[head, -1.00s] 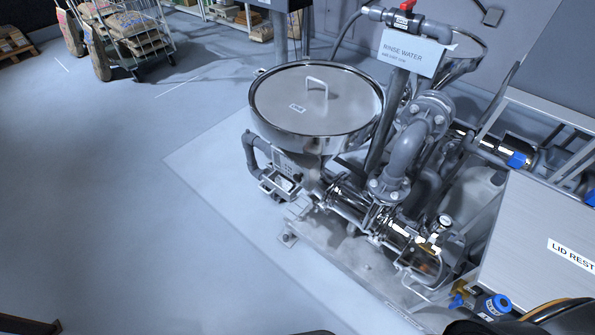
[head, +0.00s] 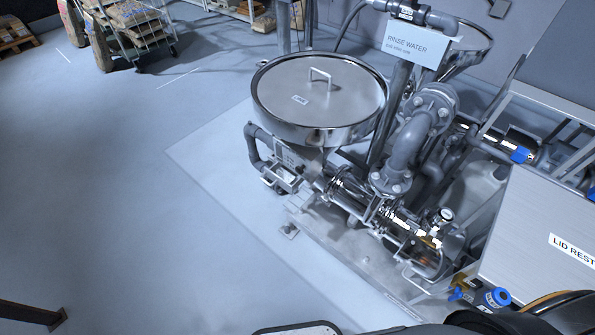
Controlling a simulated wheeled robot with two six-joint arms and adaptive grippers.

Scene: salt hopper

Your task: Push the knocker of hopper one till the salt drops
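A round steel hopper (head: 327,136) with a flat lid (head: 345,88) and a bar handle stands in the middle of the head view. The lid is on it. A small grey boxy fitting (head: 287,178) with a bent pipe beside it sits low on the hopper's left side. I cannot tell whether this is the knocker, and no hopper number is readable. The salt is hidden under the lid. Neither of my grippers is in view.
Grey pipes (head: 405,150) and a sign reading RINSE WATER (head: 408,44) stand right of the hopper. A steel table marked LID REST (head: 530,215) is at the right. A cart with sacks (head: 130,15) stands at the back left. The floor (head: 110,180) at left is clear.

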